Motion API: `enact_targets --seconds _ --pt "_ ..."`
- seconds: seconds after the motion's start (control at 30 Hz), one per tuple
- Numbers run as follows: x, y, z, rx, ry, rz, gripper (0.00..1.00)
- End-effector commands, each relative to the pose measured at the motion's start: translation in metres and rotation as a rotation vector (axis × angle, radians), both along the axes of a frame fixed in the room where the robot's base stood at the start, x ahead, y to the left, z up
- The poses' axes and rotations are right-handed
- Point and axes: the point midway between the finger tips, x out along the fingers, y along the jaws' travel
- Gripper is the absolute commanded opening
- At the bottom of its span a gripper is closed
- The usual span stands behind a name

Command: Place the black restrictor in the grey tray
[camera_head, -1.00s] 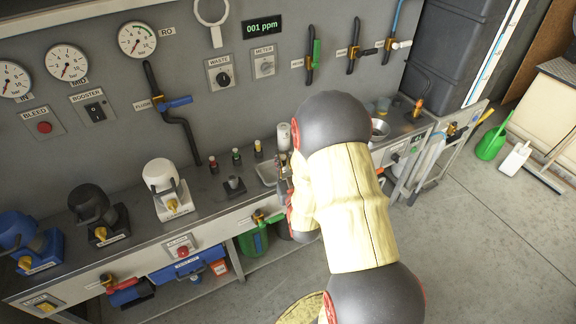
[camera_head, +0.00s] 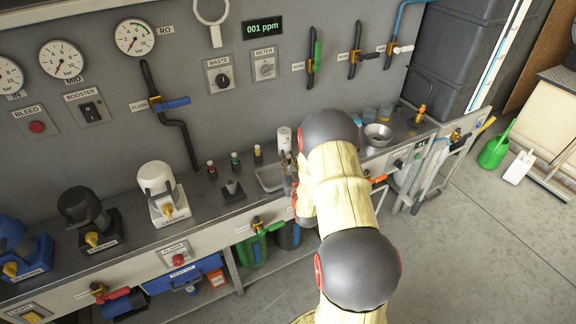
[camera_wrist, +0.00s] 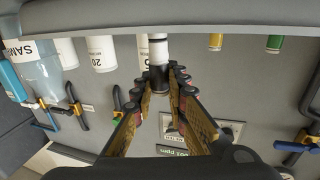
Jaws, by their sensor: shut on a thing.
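In the wrist view my gripper (camera_wrist: 160,78) is closed around a slim fitting with a black end and a pale shaft, which looks like the black restrictor (camera_wrist: 158,84). The picture is upside down there. In the head view my arm hides most of the gripper and the restrictor. The grey tray (camera_head: 263,184) is a shallow tray on the bench, just left of my gripper and partly covered by my arm. I cannot tell how high the restrictor is above the bench.
Red (camera_head: 212,169), green (camera_head: 236,162) and yellow (camera_head: 258,153) topped fittings stand left of and behind the tray. A white cartridge (camera_head: 284,138) stands behind it. The gauge panel wall (camera_head: 190,60) rises behind.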

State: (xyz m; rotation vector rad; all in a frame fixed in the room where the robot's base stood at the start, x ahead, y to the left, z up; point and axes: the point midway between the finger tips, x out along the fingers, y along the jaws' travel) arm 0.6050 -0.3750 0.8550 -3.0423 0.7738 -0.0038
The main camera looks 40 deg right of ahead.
Motion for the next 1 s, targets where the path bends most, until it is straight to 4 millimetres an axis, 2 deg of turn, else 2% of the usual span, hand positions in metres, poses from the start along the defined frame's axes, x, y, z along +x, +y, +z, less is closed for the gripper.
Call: enact_targets --seconds 0.03,0.13,0.53,0.57,0.87,1.0 --pt "-0.001 0.001 -0.015 0.002 0.004 0.000 0.00" --pt "-0.001 0.001 -0.026 0.002 0.004 0.000 0.00" --pt "-0.001 0.001 -0.028 0.001 0.002 0.001 0.00" --pt "-0.001 0.001 -0.028 0.001 0.003 0.001 0.16" --pt "-0.001 0.001 -0.027 0.001 0.002 0.001 0.33" --pt "-0.001 0.001 -0.027 0.001 0.002 0.001 0.33"
